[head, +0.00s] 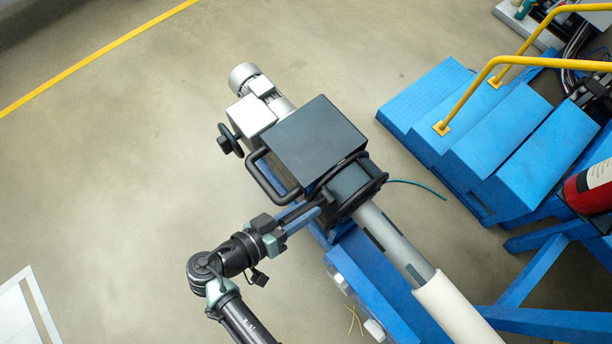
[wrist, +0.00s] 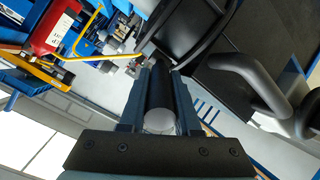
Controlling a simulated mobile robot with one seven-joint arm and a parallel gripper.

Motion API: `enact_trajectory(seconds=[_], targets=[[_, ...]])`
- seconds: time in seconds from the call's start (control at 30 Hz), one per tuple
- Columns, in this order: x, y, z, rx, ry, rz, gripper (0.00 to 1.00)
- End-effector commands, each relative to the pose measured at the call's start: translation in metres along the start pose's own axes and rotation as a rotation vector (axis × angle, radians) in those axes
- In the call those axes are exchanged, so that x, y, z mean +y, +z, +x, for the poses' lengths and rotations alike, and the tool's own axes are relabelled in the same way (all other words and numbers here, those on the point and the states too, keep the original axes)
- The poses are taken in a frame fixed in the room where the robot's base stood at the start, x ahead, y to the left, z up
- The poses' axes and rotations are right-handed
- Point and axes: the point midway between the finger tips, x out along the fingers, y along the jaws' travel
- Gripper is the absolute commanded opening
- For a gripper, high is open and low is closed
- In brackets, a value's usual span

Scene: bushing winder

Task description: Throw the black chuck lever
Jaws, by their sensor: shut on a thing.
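The black chuck lever shows in the wrist view as a short round black bar (wrist: 160,88) with a pale grey end, lying lengthwise between the two blue-grey fingers. My gripper (head: 308,208) is at the chuck end of the grey headstock, and its fingers are closed along both sides of the lever. In the wrist view the fingers of my gripper (wrist: 162,78) run up both sides of it. In the head view the lever is mostly hidden by the fingers. The dark chuck (head: 352,185) with its black ring is just beyond the fingertips.
A black loop handle (head: 264,178) on the headstock (head: 308,135) is close above my gripper. A black handwheel (head: 230,140) is at its left. The winder's blue bed (head: 365,290) and pale shaft (head: 400,245) extend to the lower right. Blue steps (head: 480,140) are right; the left floor is clear.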

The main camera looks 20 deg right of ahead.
Motion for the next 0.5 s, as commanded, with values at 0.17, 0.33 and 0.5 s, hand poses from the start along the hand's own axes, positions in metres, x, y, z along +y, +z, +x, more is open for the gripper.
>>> enact_trajectory(seconds=[0.17,0.33,0.5], targets=[[-0.0051,0.0063,0.0014,0.049,0.031,-0.001,0.00],[-0.0049,0.0064,0.0008,0.070,0.045,-0.001,0.00],[-0.0042,0.0059,0.0005,0.075,0.050,-0.002,0.00]])
